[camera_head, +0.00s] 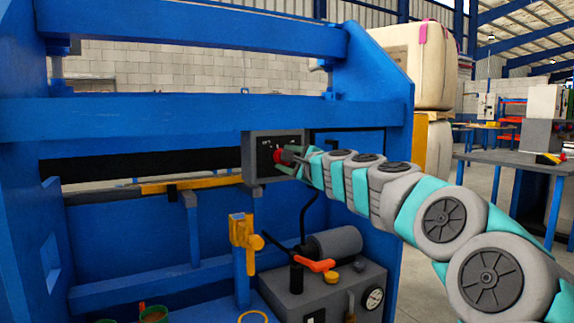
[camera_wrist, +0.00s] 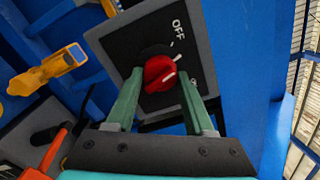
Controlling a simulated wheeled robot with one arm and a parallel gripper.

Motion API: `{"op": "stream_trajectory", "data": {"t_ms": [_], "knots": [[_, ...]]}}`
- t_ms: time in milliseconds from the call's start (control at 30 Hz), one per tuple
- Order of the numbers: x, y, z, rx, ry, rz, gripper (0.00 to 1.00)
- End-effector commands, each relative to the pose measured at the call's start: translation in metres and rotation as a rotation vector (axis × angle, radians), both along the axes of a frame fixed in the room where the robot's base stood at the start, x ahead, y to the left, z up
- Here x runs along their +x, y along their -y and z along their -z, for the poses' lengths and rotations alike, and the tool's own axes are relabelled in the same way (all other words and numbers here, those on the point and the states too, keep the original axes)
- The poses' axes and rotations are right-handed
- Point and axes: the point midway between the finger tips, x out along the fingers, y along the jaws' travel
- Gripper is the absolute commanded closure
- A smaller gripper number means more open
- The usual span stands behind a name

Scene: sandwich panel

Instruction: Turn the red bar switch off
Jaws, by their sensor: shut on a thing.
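The red bar switch (camera_wrist: 160,72) sits on a dark switch plate (camera_wrist: 118,50) with a grey surround. Its white mark slants up and to the right, not in line with the "OFF" label (camera_wrist: 179,30). A second label, at the right finger, is mostly hidden. My gripper (camera_wrist: 160,76) is shut on the switch, with one green finger on each side of it. In the head view the red switch (camera_head: 278,156) shows at the front of the grey switch box (camera_head: 259,149), partly covered by my gripper (camera_head: 288,159).
A blue press frame (camera_head: 200,118) surrounds the switch box. Below are a yellow bracket (camera_head: 243,232), an orange-handled lever (camera_head: 315,265) and a grey pump unit (camera_head: 335,292) with a gauge (camera_head: 374,298). A blue upright (camera_head: 400,110) stands close to my arm.

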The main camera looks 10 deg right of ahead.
Motion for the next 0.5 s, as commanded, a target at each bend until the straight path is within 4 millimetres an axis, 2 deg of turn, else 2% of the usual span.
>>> {"op": "stream_trajectory", "data": {"t_ms": [500], "knots": [[0.0002, -0.0008, 0.002, -0.372, 0.12, -0.004, 1.0]]}}
